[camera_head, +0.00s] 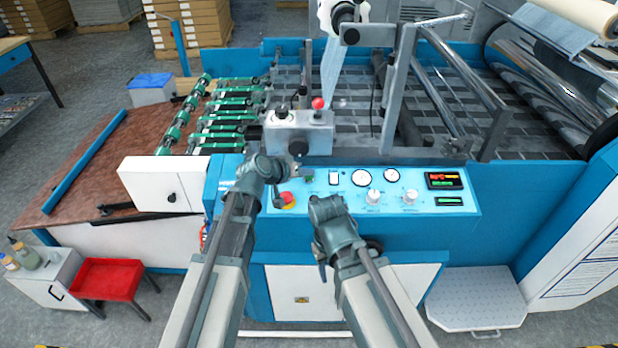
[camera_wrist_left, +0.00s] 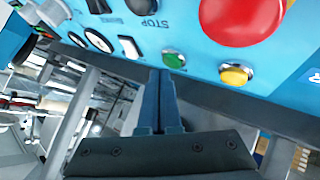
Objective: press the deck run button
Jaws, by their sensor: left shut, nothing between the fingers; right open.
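The blue control panel (camera_head: 440,203) carries buttons, switches, gauges and knobs. In the left wrist view a green button (camera_wrist_left: 173,59) lies just beyond my left gripper (camera_wrist_left: 168,78), whose fingers are shut and empty. Whether the tips touch it cannot be told. Beside it are a yellow button (camera_wrist_left: 236,74) and a large red button (camera_wrist_left: 242,18). The labels by the green and yellow buttons are not readable. In the head view my left gripper (camera_head: 299,178) is at the panel near the red button (camera_head: 287,198). My right gripper (camera_head: 321,207) is open, lower in front of the panel; its fingers are indistinct.
A grey box with a red knob (camera_head: 318,103) stands behind the panel. A black button marked STOP (camera_wrist_left: 142,6) and a white switch (camera_wrist_left: 129,47) are close to the left fingers. A red stool (camera_head: 106,279) and a step (camera_head: 474,298) flank the machine.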

